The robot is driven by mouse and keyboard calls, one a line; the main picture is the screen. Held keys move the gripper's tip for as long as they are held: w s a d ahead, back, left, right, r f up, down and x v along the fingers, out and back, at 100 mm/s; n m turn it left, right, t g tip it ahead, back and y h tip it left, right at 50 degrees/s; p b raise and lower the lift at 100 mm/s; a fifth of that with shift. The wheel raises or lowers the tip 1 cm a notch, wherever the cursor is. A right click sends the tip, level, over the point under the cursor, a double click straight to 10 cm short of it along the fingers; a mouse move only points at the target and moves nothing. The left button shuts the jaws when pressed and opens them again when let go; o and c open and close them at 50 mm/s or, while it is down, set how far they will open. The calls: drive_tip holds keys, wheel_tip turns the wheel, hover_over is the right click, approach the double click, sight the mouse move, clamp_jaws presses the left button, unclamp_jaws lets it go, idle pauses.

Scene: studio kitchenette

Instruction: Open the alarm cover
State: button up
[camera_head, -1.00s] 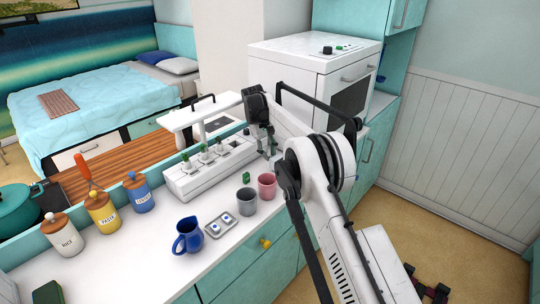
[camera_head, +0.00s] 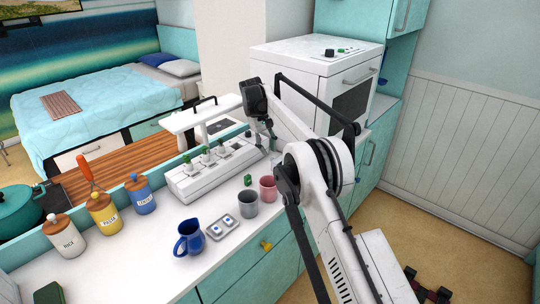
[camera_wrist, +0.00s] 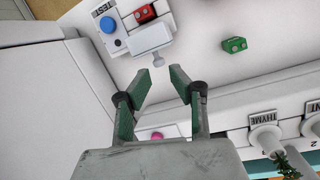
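In the wrist view a white unit (camera_wrist: 185,14) carries a blue round button (camera_wrist: 107,24), a TEST label and a red part (camera_wrist: 146,13). A small white knob (camera_wrist: 153,60) projects from its near side. I cannot tell which part is the alarm cover or whether it is open. My gripper (camera_wrist: 161,76) is open and empty, its green-padded fingertips just short of the knob with a visible gap between them.
A white planter (camera_head: 190,189) with several labelled plants stands beside my gripper. A green block (camera_head: 248,180), a pink cup (camera_head: 267,189), a grey cup (camera_head: 247,203) and a blue jug (camera_head: 188,238) stand on the counter. A white oven (camera_head: 295,55) stands behind my arm.

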drive_tip(key=shift+v, duration=1.95)
drive_tip(key=shift+o, duration=1.4)
drive_tip(key=shift+r, duration=0.1)
wheel_tip(320, 180, up, 6)
drive_tip(key=d+n+y+b, duration=0.1)
drive_tip(key=d+n+y, duration=0.1)
drive_tip(key=n+y, duration=0.1)
drive_tip(key=shift+t, duration=0.4)
drive_tip(key=f, duration=1.3)
drive_tip(key=shift+s+d+f, duration=0.15)
drive_tip(key=shift+s+f, duration=0.1)
drive_tip(key=shift+s, duration=0.15)
clamp_jaws()
